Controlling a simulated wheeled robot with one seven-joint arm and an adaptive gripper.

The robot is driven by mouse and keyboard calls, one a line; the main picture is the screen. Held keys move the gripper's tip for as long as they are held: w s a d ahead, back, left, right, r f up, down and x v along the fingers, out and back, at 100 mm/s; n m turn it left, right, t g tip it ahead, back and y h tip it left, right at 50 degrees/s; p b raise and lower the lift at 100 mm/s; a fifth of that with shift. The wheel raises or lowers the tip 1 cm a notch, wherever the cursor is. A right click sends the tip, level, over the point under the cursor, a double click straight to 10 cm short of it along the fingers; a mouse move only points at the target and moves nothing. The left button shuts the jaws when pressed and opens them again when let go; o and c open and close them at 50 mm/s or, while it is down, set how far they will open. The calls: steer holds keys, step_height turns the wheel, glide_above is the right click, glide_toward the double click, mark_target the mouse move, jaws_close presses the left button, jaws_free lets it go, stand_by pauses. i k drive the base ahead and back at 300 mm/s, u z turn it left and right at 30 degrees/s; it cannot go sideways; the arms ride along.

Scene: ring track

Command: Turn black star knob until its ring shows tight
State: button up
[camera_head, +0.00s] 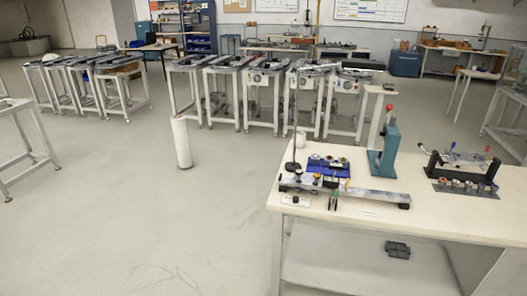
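No black star knob can be made out for certain at this distance. A fixture with a grey metal rail (365,194) lies on the pale workbench (405,222) at the right. A small dark round part (291,166) sits at the rail's left end, below a thin upright post; I cannot tell whether it is the knob. No ring or tightness mark can be read. My gripper is not in view.
A blue block (328,168), a teal press-like stand (386,150) with a red tip and a black-framed fixture (462,168) share the workbench. A white cylinder (181,143) stands on the floor left of it. Open floor fills the lower left. White-legged stands line the back.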

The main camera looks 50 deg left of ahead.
mark_target(298, 172)
steer(key=u, duration=1.7)
